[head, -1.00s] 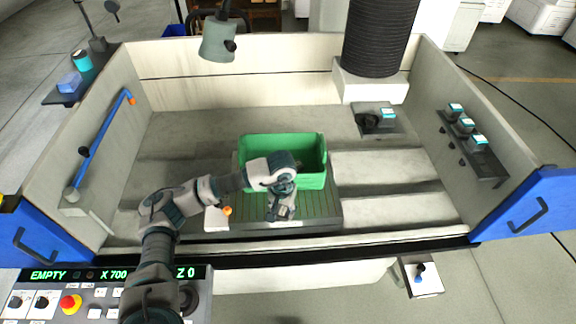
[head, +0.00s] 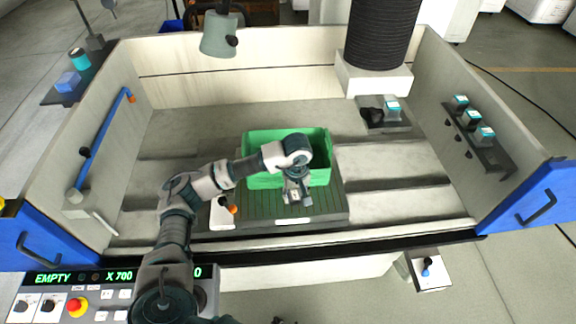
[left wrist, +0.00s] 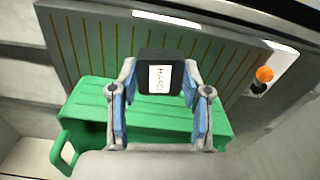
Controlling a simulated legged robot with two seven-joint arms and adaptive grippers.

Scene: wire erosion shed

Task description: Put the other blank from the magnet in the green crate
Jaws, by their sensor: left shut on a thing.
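My left gripper (head: 298,194) is in front of the green crate (head: 250,181), above the striped magnet plate (head: 330,207). In the left wrist view, its fingers (left wrist: 160,88) are shut on a dark blank (left wrist: 160,58) with a white label reading HARD. The green crate (left wrist: 85,112) shows behind the fingers there, and the magnet plate (left wrist: 85,45) lies beyond the blank. No other blank shows on the visible part of the plate. My arm and gripper cover part of the crate, and its contents cannot be made out. My right gripper is not in view.
A white unit with an orange knob (head: 233,209) sits at the plate's left end. Pale walls surround the tank, with a blue pipe (head: 103,135) at left. A dark column (head: 380,35) stands at the back right.

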